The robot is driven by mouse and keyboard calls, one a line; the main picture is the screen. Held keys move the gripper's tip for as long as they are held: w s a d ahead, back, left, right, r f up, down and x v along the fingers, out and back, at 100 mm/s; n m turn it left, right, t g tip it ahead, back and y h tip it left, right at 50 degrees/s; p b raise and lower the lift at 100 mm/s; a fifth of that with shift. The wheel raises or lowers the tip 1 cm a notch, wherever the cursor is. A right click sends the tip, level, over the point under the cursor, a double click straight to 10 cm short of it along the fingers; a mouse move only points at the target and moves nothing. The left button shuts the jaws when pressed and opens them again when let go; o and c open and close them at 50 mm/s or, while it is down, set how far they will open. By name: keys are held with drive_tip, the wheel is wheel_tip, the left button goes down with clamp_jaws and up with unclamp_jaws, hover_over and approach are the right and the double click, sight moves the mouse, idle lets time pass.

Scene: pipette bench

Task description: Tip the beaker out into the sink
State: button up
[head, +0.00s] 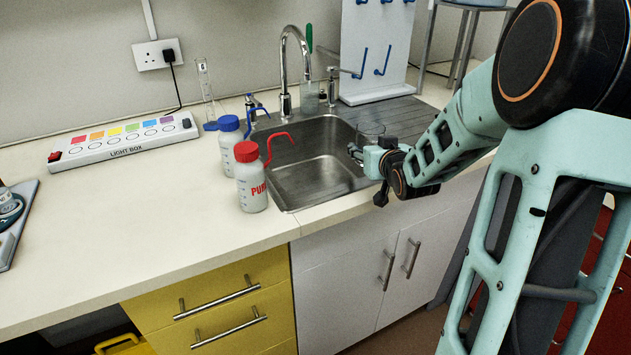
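The sink (312,178) is a steel basin set in the pale worktop, with a tap (284,75) behind it. A clear glass beaker (371,131) shows faintly at the sink's right edge, by the ribbed drainer. It looks upright; its lower part is hidden behind my gripper, and any contents are too faint to tell. My gripper (356,152) reaches in from the right, with its fingers at the sink's right rim, just in front of and below the beaker. The fingers are small and partly hidden, so I cannot tell whether they grip the beaker.
Red-capped (250,178) and blue-capped (229,143) wash bottles stand at the sink's left edge. A light box (124,140) and a glass cylinder (206,90) are further left. A white peg rack (376,50) stands behind the drainer (410,118).

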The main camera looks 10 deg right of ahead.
sight(357, 161)
drive_tip(key=shift+a+b, duration=0.15)
drive_tip(key=shift+b, duration=0.55)
drive_tip(key=n+b, duration=0.1)
drive_tip(key=b, duration=0.2)
drive_tip(key=shift+a+h, duration=0.35)
drive_tip(key=shift+h, duration=0.05)
drive_tip(key=b, duration=0.1)
drive_tip(key=n+b, duration=0.1)
drive_tip(key=b, duration=0.1)
drive_tip(key=shift+s+a+f+t+h, duration=0.1)
drive_tip(key=shift+a+f+t+h, duration=0.15)
drive_tip(key=shift+t+h, duration=0.05)
drive_tip(key=a+n+b, duration=0.1)
drive_tip(key=b, duration=0.2)
drive_tip(key=shift+s+a+f+n+t+h, duration=0.1)
drive_tip(key=shift+a+n+t+h, duration=0.05)
drive_tip(key=shift+n+t+h, duration=0.2)
drive_tip(key=shift+a+n, duration=0.1)
drive_tip(key=shift+n, duration=0.15)
drive_tip(key=shift+s+a+r+n+t+h, duration=0.15)
drive_tip(key=shift+r+n+t+h, duration=0.3)
drive_tip(key=shift+n, duration=0.7)
drive_tip(key=shift+w+a+r+n+t+h, duration=0.15)
drive_tip(key=shift+r+n+t, duration=0.45)
drive_tip(key=shift+n, duration=0.6)
drive_tip(key=shift+s+a+r+n+t+h, duration=0.2)
drive_tip(key=shift+r+n+t+h, duration=0.15)
drive_tip(key=shift+r+n, duration=0.6)
